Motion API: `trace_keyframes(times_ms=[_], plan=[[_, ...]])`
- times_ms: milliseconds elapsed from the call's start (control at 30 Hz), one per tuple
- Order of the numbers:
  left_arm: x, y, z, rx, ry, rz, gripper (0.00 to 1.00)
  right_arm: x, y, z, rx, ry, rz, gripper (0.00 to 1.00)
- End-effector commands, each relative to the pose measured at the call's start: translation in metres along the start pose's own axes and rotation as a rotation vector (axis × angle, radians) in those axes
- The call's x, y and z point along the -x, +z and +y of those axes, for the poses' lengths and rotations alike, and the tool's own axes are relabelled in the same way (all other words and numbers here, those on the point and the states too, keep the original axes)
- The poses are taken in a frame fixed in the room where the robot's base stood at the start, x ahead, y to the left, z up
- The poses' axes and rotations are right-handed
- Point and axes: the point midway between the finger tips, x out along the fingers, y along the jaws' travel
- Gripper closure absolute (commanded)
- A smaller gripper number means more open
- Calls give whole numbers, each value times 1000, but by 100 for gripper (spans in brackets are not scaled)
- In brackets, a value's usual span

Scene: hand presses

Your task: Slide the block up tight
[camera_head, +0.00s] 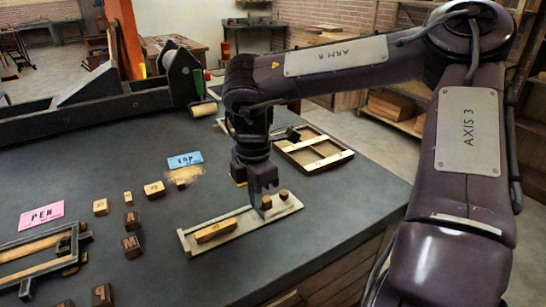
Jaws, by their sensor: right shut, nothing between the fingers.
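A pale flat tray (187,240) with a raised rim lies near the table's front edge. A long light wooden block (216,231) lies in its left part. Two small wooden blocks stand toward its right end, a nearer one (267,203) and a farther one (284,195), with a small gap between them. My right gripper (260,201) points down over the tray, shut and empty, its tips just left of the nearer small block. I cannot tell whether they touch it. A gap separates the long block from the small ones. My left gripper is out of view.
Several small letter blocks (132,246) stand on the table left of the tray. A pink PEN card (41,215), a dark metal frame (40,260) and a blue card (185,160) lie farther left and back. A wooden compartment tray (340,157) lies behind right.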

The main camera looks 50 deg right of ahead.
Motion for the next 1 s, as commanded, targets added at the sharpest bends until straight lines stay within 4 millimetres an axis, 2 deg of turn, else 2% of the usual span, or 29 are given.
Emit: trace_keyframes(times_ms=[800, 1000], plan=[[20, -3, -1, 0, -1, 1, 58, 1, 50, 0, -3, -2, -2, 100], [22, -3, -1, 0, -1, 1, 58, 0, 56, 0, -3, -1, -4, 100]])
